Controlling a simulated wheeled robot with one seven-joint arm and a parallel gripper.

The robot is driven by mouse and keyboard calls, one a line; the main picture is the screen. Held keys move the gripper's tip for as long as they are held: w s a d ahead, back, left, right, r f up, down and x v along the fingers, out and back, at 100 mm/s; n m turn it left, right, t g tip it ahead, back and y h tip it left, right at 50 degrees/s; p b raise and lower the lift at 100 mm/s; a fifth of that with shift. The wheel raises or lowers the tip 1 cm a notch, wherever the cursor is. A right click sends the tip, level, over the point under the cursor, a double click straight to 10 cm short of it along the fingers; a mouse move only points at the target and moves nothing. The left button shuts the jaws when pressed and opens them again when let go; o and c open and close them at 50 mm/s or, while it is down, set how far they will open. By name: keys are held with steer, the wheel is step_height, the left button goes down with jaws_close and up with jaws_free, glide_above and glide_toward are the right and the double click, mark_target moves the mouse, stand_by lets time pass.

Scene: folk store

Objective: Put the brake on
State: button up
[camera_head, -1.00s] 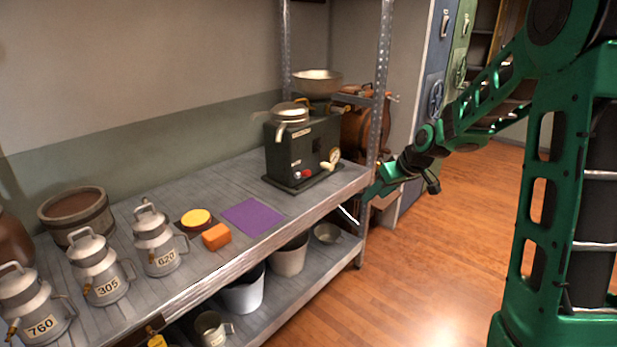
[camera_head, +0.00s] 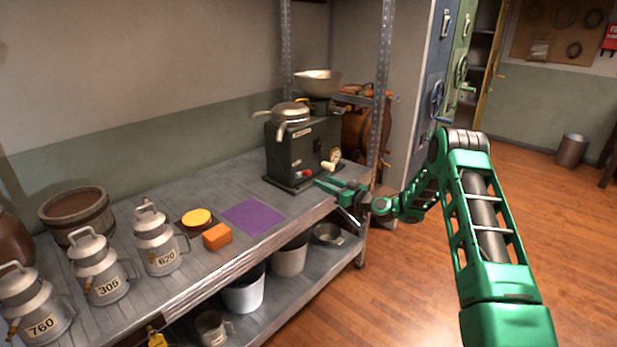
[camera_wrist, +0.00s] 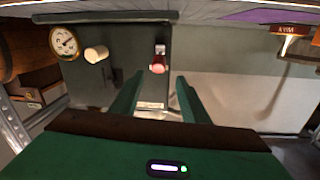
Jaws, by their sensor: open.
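A dark green machine (camera_head: 290,150) with a metal bowl on top stands at the far end of the shelf. Its front has a red knob (camera_head: 304,173), a cream knob (camera_head: 328,166) and a round gauge (camera_head: 335,154). In the wrist view the red knob (camera_wrist: 158,68) sits on a short metal piece, with the cream knob (camera_wrist: 96,54) and gauge (camera_wrist: 64,42) to its left. I cannot tell which part is the brake. My gripper (camera_head: 328,194) is open and empty in front of the machine. In the wrist view the red knob lies between its fingertips (camera_wrist: 160,82), apparently untouched.
A purple mat (camera_head: 253,216), an orange block (camera_head: 217,236) and several metal cans, one marked 620 (camera_head: 158,240), lie left along the shelf. Buckets (camera_head: 245,292) stand below.

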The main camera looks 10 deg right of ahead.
mark_target(310, 174)
steer(key=x, duration=1.1)
steer(key=shift+w+d+r, duration=0.1)
steer(key=shift+d, duration=0.1)
